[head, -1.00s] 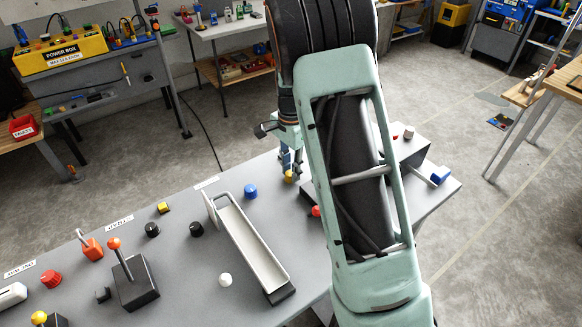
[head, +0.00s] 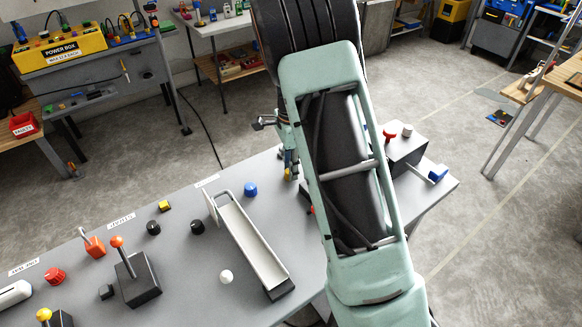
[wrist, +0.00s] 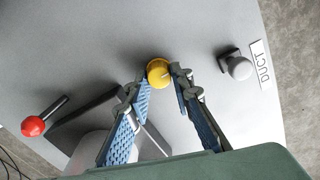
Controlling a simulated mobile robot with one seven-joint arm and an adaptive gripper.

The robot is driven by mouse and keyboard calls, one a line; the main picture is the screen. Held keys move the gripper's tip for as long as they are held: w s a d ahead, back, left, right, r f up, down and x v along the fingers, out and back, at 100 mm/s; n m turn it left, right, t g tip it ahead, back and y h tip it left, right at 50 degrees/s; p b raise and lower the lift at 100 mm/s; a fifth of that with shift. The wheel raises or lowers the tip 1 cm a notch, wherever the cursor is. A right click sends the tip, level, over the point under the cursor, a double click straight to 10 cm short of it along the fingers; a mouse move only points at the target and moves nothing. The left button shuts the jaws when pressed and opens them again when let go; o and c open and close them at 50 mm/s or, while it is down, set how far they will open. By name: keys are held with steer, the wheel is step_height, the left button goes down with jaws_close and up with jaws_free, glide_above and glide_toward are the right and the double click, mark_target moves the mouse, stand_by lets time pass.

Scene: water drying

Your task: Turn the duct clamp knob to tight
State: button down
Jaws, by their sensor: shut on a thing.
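A yellow round knob (wrist: 158,72) with a pale mark sits between the fingertips of my gripper (wrist: 162,80) in the wrist view. The blue-padded fingers are shut on it. A DUCT label (wrist: 262,64) lies at the right of that view, beside a grey-white round knob (wrist: 238,67) on a dark base. In the head view my gripper (head: 290,163) is over the far side of the grey bench, partly behind my arm. The yellow knob is mostly hidden there.
A red ball-ended lever (wrist: 34,126) is at the left of the wrist view. On the bench (head: 190,275), a blue knob (head: 250,189), a long handled tray (head: 247,240) and an orange-topped lever (head: 136,272) stand left of my arm. A blue knob (head: 437,174) is at the right.

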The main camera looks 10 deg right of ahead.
steer(key=c, duration=1.7)
jaws_free()
steer(key=shift+r, duration=0.1)
step_height(320, 180, up, 12)
steer(key=shift+f, duration=0.1)
